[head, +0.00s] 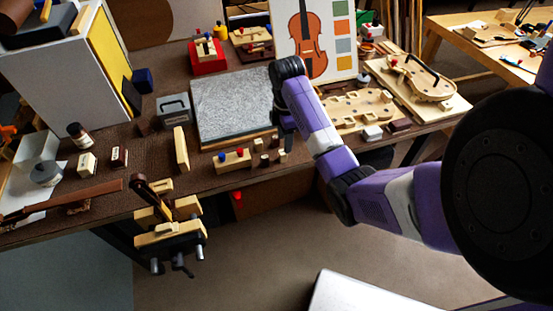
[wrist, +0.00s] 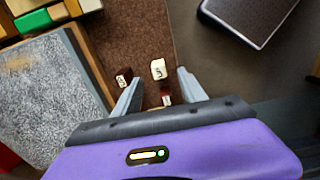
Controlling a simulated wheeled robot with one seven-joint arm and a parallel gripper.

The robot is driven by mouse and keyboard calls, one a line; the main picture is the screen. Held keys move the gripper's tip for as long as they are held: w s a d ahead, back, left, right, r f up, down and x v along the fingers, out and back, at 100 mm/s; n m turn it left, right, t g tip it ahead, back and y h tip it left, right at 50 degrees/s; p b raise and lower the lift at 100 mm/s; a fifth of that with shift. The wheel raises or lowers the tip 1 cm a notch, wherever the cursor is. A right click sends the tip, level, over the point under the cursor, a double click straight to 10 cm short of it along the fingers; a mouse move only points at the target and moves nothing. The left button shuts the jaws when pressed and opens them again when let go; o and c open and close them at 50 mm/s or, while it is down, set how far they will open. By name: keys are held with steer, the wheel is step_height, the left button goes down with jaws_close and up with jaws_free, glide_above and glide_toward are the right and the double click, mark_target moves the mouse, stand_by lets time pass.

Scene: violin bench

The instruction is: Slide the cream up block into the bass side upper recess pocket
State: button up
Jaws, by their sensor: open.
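A small cream block (wrist: 158,69) with a dark mark on its top stands on the brown bench top in the wrist view. The mark is too small to read, so I cannot tell if it is the up block. My gripper (wrist: 159,77) is open and empty above the bench. Its fingers lie either side of the cream block in the picture. In the head view my gripper (head: 284,138) is over the bench beside the grey slab's right edge. The pale wooden violin mould (head: 350,112) lies to the right, partly behind my arm. I cannot make out its upper bass-side pocket.
Two dark red blocks (wrist: 124,77) stand close to the cream block in the wrist view. The grey speckled slab (head: 235,105) lies left of my gripper. A wooden holder with coloured knobs (head: 232,160) is near the front edge. A violin picture board (head: 313,40) stands behind.

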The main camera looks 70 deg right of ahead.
mark_target(283, 154)
steer(key=shift+w+f+p, duration=0.2)
steer(key=shift+f+p, duration=0.15)
steer(key=shift+f, duration=3.55)
jaws_close()
